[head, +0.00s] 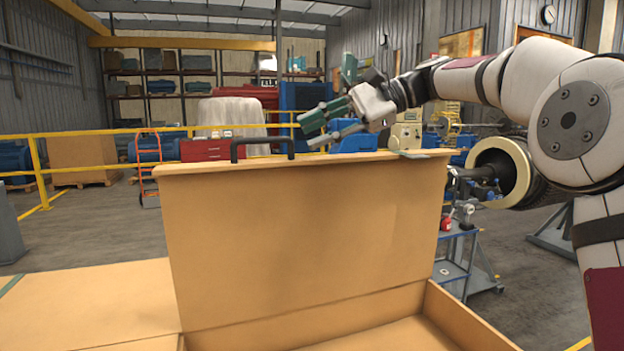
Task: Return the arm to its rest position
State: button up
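My arm (497,80) comes in from the right, bent at a large white joint, and reaches left across the upper middle of the head view. My gripper (330,97) is at its end, with dark green and grey fingers spread apart. It looks open, and nothing shows between the fingers. It appears above the top edge of an upright tan lid (310,235), near the lid's black handle (262,148). I cannot tell how far the gripper is from the lid.
The lid stands raised at the back of a tan box (465,322), whose inside is mostly out of view. A tan surface (85,305) lies at left. A blue cart (455,268) stands behind at right. A yellow railing (80,133) crosses the background.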

jog(key=s+d+f+n+t+h, duration=0.2)
jog(key=s+f+h, duration=0.5)
jog(key=s, duration=0.6)
jog(key=s+d+f+n+t+h, duration=0.1)
jog(key=s+d+f+n+h, duration=0.2)
jog(key=s+d+f, duration=0.4)
jog(key=s+d+f+n+t+h, duration=0.2)
jog(key=s+d+f, duration=0.5)
jog(key=s, duration=0.6)
jog(key=shift+s+d+f+n+t+h, duration=0.15)
jog(key=shift+f+n+t+h, duration=0.15)
jog(key=shift+f+n+h, duration=0.35)
jog(key=shift+r, duration=0.15)
